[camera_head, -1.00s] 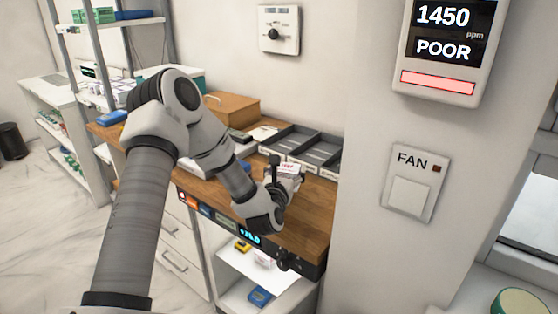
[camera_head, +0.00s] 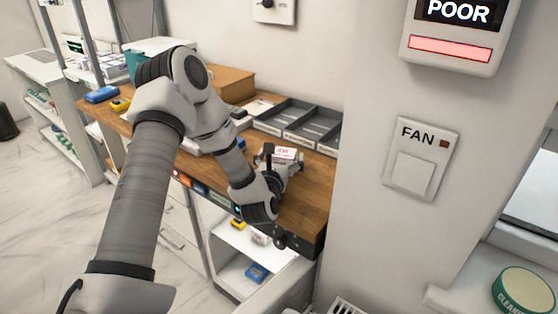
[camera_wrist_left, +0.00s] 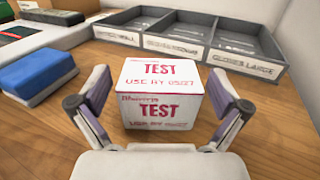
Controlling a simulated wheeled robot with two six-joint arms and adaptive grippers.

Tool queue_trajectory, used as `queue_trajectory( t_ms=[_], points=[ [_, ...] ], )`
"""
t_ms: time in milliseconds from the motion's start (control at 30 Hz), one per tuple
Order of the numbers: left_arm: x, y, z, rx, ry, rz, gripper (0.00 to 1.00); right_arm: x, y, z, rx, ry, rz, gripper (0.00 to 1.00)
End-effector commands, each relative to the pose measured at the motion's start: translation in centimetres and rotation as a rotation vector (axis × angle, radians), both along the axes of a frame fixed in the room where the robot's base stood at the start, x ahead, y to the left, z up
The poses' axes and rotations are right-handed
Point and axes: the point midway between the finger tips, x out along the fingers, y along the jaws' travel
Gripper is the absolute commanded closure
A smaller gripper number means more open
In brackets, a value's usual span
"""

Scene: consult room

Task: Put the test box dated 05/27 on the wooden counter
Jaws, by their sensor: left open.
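The white test box (camera_wrist_left: 162,95) with red lettering "TEST" and "USE BY 05/27" sits upright on the wooden counter (camera_wrist_left: 60,125) in the left wrist view. In the head view the box (camera_head: 286,154) shows on the counter (camera_head: 307,190), just beyond my left gripper (camera_head: 276,160). My left gripper (camera_wrist_left: 163,108) is open, with one finger on either side of the box and visible gaps between. The box's far side is hidden. My right gripper is not in view.
A grey divided tray (camera_wrist_left: 205,32) with labelled compartments stands behind the box. A cardboard-brown box (camera_head: 232,83) stands further back. The counter's right end meets a wall with a fan switch (camera_head: 421,160).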

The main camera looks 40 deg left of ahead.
Motion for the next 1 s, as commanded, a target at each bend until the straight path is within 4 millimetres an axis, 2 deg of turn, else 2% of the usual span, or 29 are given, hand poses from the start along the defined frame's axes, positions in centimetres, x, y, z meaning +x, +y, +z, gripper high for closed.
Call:
queue_trajectory(
  t_ms=[167, 367, 500, 633, 867, 1000],
  points=[
    [-2.7, -1.5, -0.3, -0.004, 0.003, -0.001, 0.0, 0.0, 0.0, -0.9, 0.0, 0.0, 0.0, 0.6],
    [-7.2, -4.1, -0.4, -0.002, 0.001, -0.002, 0.0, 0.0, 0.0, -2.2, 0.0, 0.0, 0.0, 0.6],
    [-9.4, -5.3, 0.1, 0.0, 0.004, -0.001, 0.0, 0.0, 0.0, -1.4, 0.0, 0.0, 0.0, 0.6],
    [-10.2, -5.7, 0.1, 0.0, 0.001, 0.0, 0.0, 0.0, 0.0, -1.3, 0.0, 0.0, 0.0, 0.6],
    [-10.2, -5.7, 0.1, 0.0, -0.001, 0.0, 0.0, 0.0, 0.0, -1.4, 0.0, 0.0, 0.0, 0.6],
    [-10.2, -5.7, 1.2, 0.0, -0.001, 0.0, 0.0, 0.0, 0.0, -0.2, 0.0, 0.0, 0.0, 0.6]
  ],
)
